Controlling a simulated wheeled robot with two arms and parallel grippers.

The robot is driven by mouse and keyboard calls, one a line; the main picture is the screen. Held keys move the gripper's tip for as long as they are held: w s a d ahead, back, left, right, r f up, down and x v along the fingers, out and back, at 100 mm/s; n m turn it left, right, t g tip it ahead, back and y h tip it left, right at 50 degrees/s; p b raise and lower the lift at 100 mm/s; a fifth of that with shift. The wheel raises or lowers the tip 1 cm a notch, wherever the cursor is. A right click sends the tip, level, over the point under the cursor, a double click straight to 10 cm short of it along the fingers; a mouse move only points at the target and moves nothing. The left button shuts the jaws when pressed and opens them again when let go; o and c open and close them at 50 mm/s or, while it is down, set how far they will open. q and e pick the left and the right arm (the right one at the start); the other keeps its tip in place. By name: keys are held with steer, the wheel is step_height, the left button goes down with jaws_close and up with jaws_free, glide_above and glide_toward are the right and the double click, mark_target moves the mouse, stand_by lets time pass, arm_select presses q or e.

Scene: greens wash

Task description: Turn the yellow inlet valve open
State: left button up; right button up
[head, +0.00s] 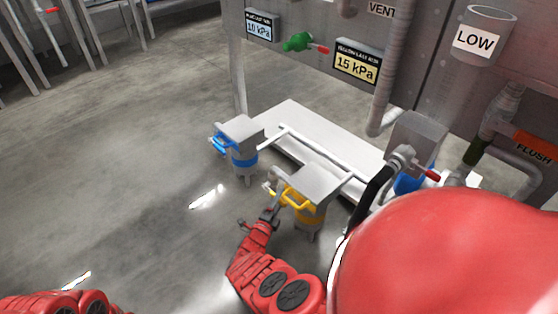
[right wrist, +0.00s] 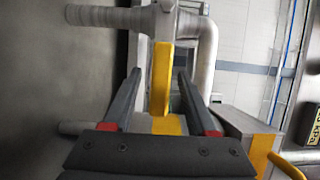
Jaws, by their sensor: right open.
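The yellow inlet valve shows in the right wrist view as a flat yellow lever (right wrist: 162,78) on a grey pipe fitting. My right gripper (right wrist: 157,95) is open, with one dark finger on each side of the lever. A gap shows on both sides, so the fingers seem apart from it. In the head view my right gripper (head: 268,216) is beside the yellow-banded unit (head: 308,217), at its left. The lever is too small there to make out clearly. Of my left arm only red links show at the bottom left; its gripper is out of view.
The yellow-banded unit has a curved yellow handle (head: 295,199) close to my right gripper. A blue-banded unit (head: 241,143) stands further back. A white platform (head: 310,130) lies behind them. Pipes and a panel with gauges (head: 357,65) stand at the right.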

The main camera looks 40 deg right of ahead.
jaws_close()
stand_by(1.3)
